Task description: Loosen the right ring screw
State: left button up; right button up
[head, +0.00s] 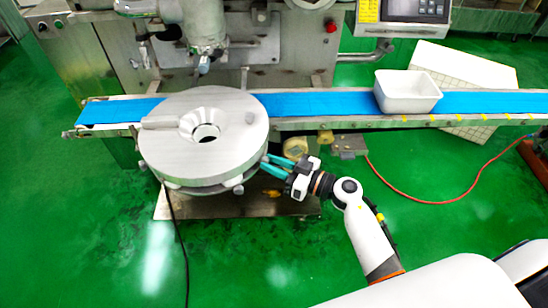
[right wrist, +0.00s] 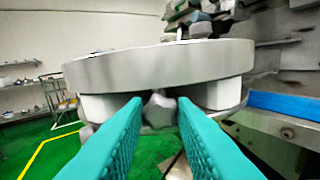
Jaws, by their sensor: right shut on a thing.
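The round steel ring unit (head: 235,117) of the machine has several small knob screws around its lower rim. It also fills the upper middle of the right wrist view (right wrist: 160,68). The right ring screw, a grey lobed knob (right wrist: 160,108), sits under the rim between my right fingertips. My right gripper (head: 267,164) reaches the ring's right side from the lower right. Its teal fingers (right wrist: 158,112) are shut on this screw, one on each side. The fingers partly hide the knob in the head view. My left gripper is not in view.
A blue conveyor belt (head: 310,103) runs behind the ring unit, with a white bin (head: 407,92) on it at the right. A black cable (head: 180,235) hangs in front of the ring. A red hose (head: 420,201) lies on the green floor, which is open in front.

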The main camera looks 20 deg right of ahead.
jog(key=shift+r+n+p, duration=0.2)
jog(key=shift+n+p, duration=0.15)
jog(key=shift+n, duration=0.15)
jog(key=shift+f+n+p, duration=0.15)
jog(key=shift+n+p, duration=0.2)
jog(key=shift+n, duration=0.55)
pick_arm(q)
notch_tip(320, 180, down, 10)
jog(key=b, duration=1.2)
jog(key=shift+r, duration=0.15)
pick_arm(e)
jog(key=shift+s+a+f+n, duration=0.1)
jog(key=shift+f+n, duration=0.05)
jog(key=shift+n, duration=5)
jog(key=shift+w+d+f+n, duration=0.1)
jog(key=shift+f+n, duration=0.05)
jog(key=shift+n, duration=4.95)
jog(key=shift+s+a+f+n, duration=0.1)
jog(key=shift+f+n, duration=0.05)
jog(key=shift+n, duration=5)
jog(key=o, duration=1)
jog(key=shift+r, duration=0.1)
